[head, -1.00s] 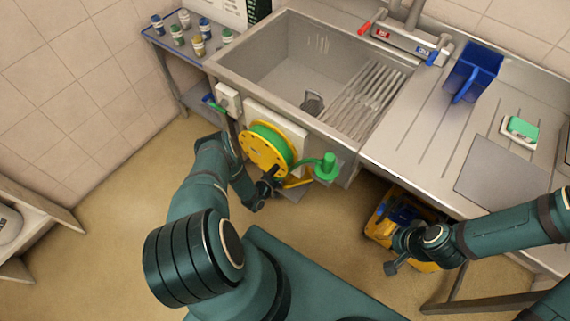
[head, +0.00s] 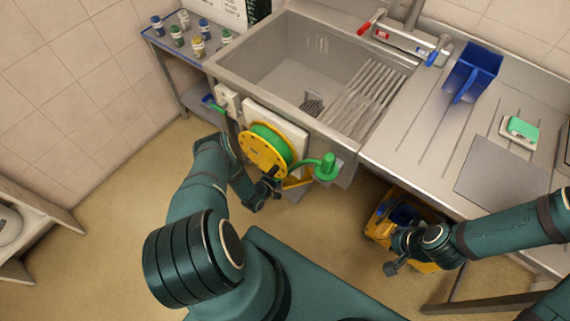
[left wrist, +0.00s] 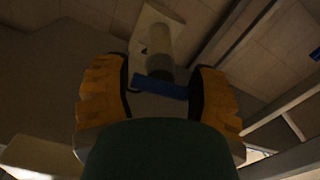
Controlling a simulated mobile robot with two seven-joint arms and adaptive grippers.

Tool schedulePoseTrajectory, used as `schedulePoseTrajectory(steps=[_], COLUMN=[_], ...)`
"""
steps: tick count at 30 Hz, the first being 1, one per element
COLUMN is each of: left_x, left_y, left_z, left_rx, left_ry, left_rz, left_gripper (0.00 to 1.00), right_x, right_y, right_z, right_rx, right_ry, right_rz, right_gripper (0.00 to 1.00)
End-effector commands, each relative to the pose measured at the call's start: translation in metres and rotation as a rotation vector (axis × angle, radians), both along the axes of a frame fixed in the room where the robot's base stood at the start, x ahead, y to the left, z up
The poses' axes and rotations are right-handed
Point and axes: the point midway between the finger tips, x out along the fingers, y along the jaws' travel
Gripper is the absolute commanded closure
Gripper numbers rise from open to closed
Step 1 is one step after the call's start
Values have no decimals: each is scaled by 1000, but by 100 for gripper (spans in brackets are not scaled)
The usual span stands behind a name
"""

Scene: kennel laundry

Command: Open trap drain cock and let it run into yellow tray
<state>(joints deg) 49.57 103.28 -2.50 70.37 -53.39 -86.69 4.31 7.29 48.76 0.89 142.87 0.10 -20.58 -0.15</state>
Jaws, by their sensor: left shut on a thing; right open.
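My left gripper (head: 268,187) is low in front of the sink, below the hose reel. In the left wrist view its two yellow-padded fingers (left wrist: 160,92) are closed on either side of a short blue lever (left wrist: 160,87), which I take to be the trap drain cock's. A pale pipe (left wrist: 158,60) is just behind the lever. A yellow piece (head: 297,183) shows beside the gripper in the head view; it is mostly hidden, and I cannot tell whether it is the tray. No running water is visible. My right gripper (head: 396,262) is open and empty, near a yellow bucket.
The yellow hose reel (head: 263,152) and green hose nozzle (head: 326,168) hang on the sink front, close to my left arm. The yellow bucket (head: 378,222) stands under the counter. The steel sink (head: 275,62) is above. Floor at the left is clear.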

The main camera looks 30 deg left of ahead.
Motion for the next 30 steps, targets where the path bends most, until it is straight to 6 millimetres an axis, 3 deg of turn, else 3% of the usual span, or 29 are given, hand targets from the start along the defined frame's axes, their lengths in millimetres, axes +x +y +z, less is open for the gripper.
schedulePoseTrajectory(steps=[30], left_x=[-3], left_y=[0], left_z=[-2], left_rx=[-935], left_ry=[78], left_rz=[3], left_gripper=[74], right_x=[0], right_y=[0], right_z=[0], right_rx=[0], right_ry=[0], right_rz=[0], right_gripper=[66])
